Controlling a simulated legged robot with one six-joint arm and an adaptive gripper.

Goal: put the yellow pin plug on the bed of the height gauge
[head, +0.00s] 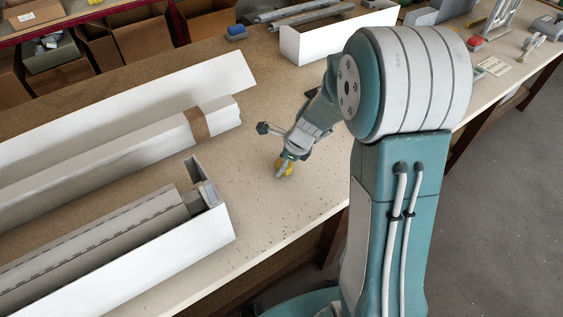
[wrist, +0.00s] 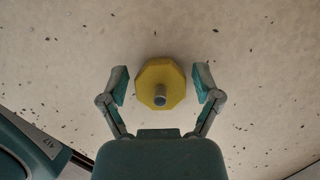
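I cannot surely tell the height gauge among the small items at the far right of the bench.
Long white boxes with profiles (head: 120,265) fill the bench at left. A white box (head: 325,42) stands at the back, with a blue item (head: 236,32) left of it. A metal frame (head: 497,18) and a red item (head: 474,43) are far right. Bare bench (head: 245,180) surrounds the plug.

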